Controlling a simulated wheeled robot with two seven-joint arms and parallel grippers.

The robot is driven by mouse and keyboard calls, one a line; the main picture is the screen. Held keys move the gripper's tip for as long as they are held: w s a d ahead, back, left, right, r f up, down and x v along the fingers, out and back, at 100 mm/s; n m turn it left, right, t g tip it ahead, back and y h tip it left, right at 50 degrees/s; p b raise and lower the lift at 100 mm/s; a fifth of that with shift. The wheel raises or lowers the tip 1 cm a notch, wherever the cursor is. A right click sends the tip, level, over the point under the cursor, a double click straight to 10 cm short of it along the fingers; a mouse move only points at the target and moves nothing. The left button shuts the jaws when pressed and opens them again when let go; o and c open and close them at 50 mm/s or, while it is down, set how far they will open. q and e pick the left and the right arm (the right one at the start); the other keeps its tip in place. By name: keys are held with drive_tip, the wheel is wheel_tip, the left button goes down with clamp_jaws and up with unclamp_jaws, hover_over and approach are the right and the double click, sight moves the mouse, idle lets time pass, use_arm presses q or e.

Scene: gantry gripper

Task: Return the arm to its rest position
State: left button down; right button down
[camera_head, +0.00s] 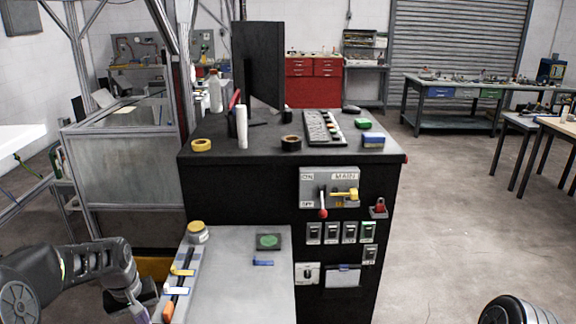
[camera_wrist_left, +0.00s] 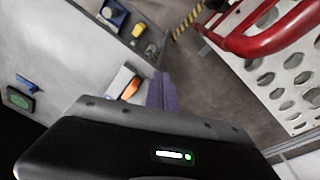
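My left arm comes in from the left in the head view, and its gripper (camera_head: 128,304) is low at the left edge of the grey console top (camera_head: 235,285). The purple fingers (camera_wrist_left: 162,92) show in the left wrist view, partly hidden by the dark gripper body. Their gap cannot be made out, and no held object is visible. A rounded dark part of my right arm (camera_head: 517,311) shows at the bottom right of the head view. My right gripper is out of view.
A round green button (camera_head: 268,241), a blue handle (camera_head: 263,262) and a yellow knob (camera_head: 197,229) are on the console. The black cabinet (camera_head: 250,190) stands behind. Red tubing (camera_wrist_left: 275,40) and a white perforated panel (camera_wrist_left: 285,85) are at right in the wrist view. Floor right of the cabinet is clear.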

use_arm(q)
drive_tip(key=s+d+f+m+t+h, duration=0.2)
drive_tip(key=d+f+m, duration=0.1)
drive_tip(key=d+f, duration=1.25)
drive_tip(key=s+d+f+g+h, duration=0.1)
drive_tip(key=s+d+f, duration=0.4)
drive_tip(key=s+d, duration=0.3)
drive_tip(key=s+d+f+m+g+h, duration=0.1)
drive_tip(key=s+d+f, duration=0.3)
drive_tip(key=s+d, duration=0.4)
drive_tip(key=s+g, duration=0.1)
drive_tip(key=s, duration=0.6)
drive_tip(key=shift+s+d+f+m, duration=0.3)
drive_tip(key=shift+d+f, duration=0.05)
drive_tip(key=shift+d, duration=0.05)
